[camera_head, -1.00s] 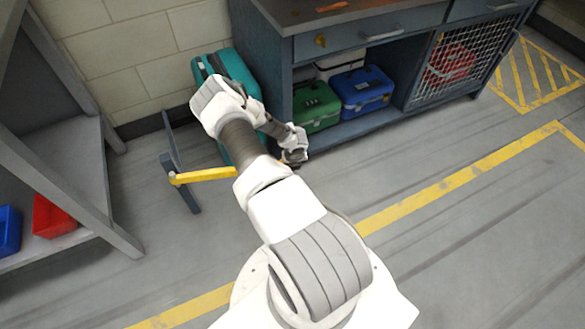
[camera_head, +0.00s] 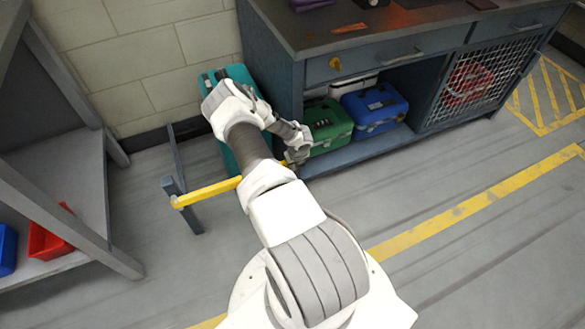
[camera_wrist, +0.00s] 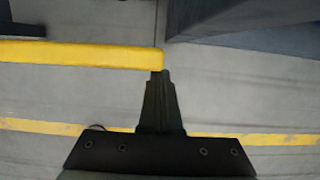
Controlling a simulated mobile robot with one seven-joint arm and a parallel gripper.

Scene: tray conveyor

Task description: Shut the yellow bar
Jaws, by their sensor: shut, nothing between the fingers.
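The yellow bar (camera_head: 208,192) reaches out from a blue-grey post (camera_head: 181,205) at the left in the head view. It runs right, behind my arm, with its far end near my gripper (camera_head: 292,161). In the wrist view the yellow bar (camera_wrist: 80,55) crosses from the left edge and ends at the middle. My gripper (camera_wrist: 160,75) is shut and empty, its fingertips at the bar's free end. They look touching or nearly so; I cannot tell which. Part of the bar is hidden by my arm in the head view.
A teal case (camera_head: 235,78) stands against the wall behind the bar. A workbench (camera_head: 320,75) holds a green case (camera_head: 325,125) and a blue case (camera_head: 376,108) on its lower shelf. A grey rack (camera_head: 75,185) with red and blue bins stands left. The floor at right is clear.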

